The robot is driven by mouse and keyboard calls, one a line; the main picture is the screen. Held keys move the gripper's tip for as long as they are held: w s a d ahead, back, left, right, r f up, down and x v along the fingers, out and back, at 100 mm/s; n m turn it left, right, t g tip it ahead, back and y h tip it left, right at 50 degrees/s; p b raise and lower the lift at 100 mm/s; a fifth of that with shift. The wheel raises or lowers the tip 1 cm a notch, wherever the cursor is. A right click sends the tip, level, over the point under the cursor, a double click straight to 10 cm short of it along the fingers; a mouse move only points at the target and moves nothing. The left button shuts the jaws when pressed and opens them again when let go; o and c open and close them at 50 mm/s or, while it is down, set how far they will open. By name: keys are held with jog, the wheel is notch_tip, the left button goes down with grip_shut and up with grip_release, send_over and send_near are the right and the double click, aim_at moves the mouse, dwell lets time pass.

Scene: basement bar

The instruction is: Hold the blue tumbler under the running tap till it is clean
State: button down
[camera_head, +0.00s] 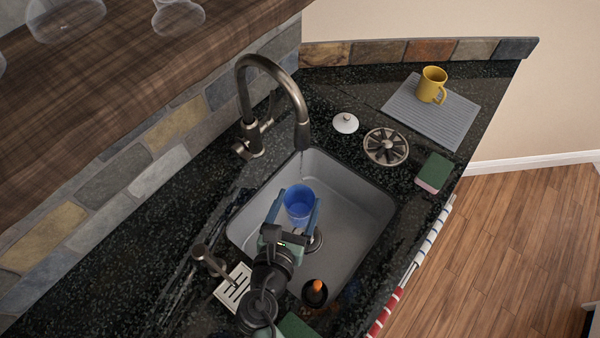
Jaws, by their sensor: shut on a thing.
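The blue tumbler (299,203) is held upright over the grey sink basin (355,200), its open mouth facing up. My gripper (297,212) is shut on it, with one blue finger on each side. The dark metal tap (272,68) arches over the sink from the back left. A thin stream seems to come from its spout (302,136) down toward the tumbler's back rim. I cannot tell whether it falls inside the tumbler. Any dirt on the tumbler is too small to make out.
A yellow mug (431,84) stands on a grey drying mat (450,115). A white lid (345,122), a round metal trivet (386,147) and a green-and-pink sponge (434,172) lie beside the sink. An orange-tipped thing (316,287) is near the front. The basin's right side is free.

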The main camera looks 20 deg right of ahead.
aim_at(294, 218)
jog(key=s+r+p, duration=0.1)
jog(key=s+a+r+p, duration=0.2)
jog(key=s, duration=0.1)
jog(key=shift+r, duration=0.35)
jog(key=shift+d, duration=0.15)
dwell(0.7)
